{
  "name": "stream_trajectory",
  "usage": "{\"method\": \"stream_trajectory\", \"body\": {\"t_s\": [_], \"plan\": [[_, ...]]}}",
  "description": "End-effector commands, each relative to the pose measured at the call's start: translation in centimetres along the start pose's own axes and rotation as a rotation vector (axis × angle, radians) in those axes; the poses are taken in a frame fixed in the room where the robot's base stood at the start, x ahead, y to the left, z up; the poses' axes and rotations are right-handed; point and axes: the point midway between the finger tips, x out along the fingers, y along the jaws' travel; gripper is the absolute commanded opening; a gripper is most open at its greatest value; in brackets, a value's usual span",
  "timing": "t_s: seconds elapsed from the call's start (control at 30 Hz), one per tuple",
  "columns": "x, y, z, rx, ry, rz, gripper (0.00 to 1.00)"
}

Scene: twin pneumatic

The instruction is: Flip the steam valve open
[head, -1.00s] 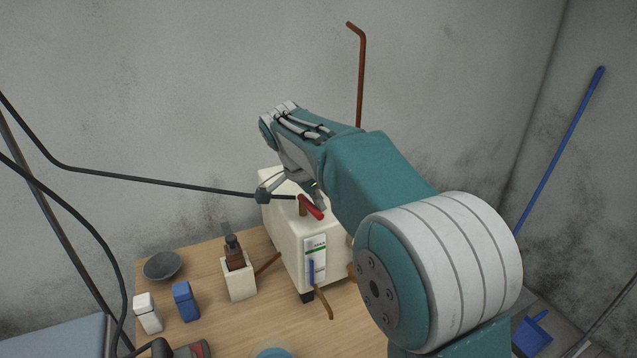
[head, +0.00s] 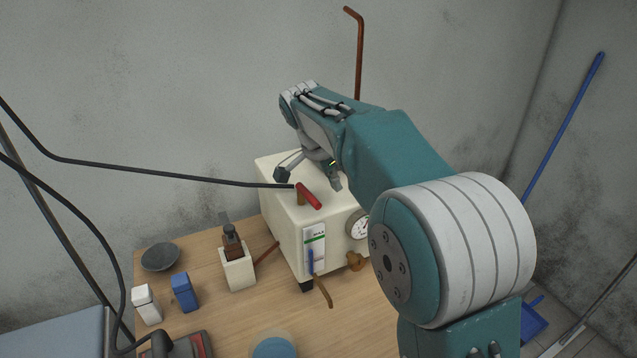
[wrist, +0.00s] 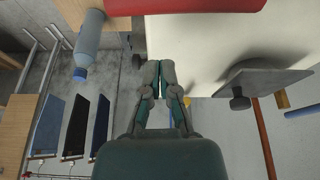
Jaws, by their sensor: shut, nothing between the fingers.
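The white steam machine (head: 290,238) stands on the wooden table. On its top is a red valve handle (head: 310,195) on a brass stem, pointing toward the lower right in the head view. In the wrist view, a red bar (wrist: 205,6) that looks like this handle crosses the top edge, over the pale machine surface (wrist: 210,45). My gripper (wrist: 160,65) is shut and empty, its fingertips together. In the head view my gripper (head: 310,177) is just behind the handle, over the machine's top. Whether it touches the handle cannot be told.
A black hose (head: 150,174) runs to near the handle. A pressure gauge (head: 359,226) and brass tap (head: 355,261) are on the machine's side. A white holder (head: 238,271), blue container (head: 185,293), white container (head: 146,304) and dark bowl (head: 160,257) stand on the table's left.

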Motion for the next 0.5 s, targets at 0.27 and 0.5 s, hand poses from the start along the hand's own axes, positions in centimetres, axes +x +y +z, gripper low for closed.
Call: {"method": "stream_trajectory", "body": {"t_s": [0.27,0.5], "plan": [[-6.4,-0.1,0.2,-0.001,0.000,-0.009,0.00],[-9.5,-0.1,0.2,-0.002,-0.001,-0.005,0.00]]}}
